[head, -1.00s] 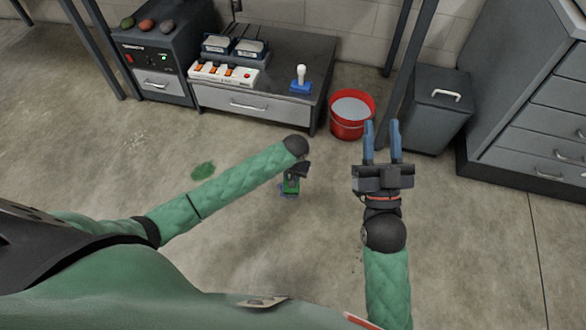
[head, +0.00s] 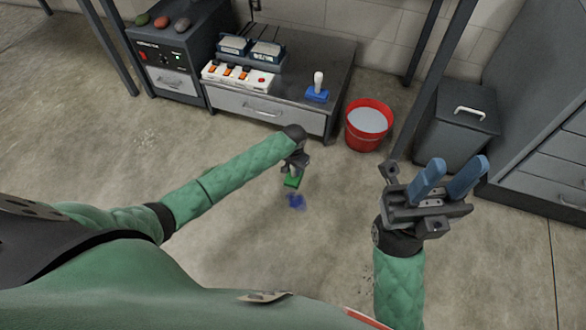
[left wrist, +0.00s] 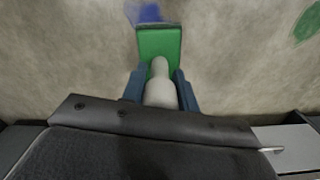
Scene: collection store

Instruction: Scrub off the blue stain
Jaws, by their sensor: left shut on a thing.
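The blue stain (head: 296,201) is a small faded patch on the concrete floor; it also shows at the top of the left wrist view (left wrist: 148,12). My left gripper (head: 297,163) is shut on the pale handle (left wrist: 160,88) of a scrubber with a green block (left wrist: 160,45). In the head view the green block (head: 291,182) is just beyond the stain; I cannot tell whether it touches the floor. My right gripper (head: 458,165) is open and empty, held up at the right. A green stain (left wrist: 307,22) shows in the left wrist view.
A blue scrubber (head: 317,95) with a white handle stands on the low grey cabinet (head: 310,121). A red bucket (head: 367,141) of greyish liquid stands beside it. A grey bin (head: 456,135) and drawers (head: 535,165) are at right. The floor around the stain is clear.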

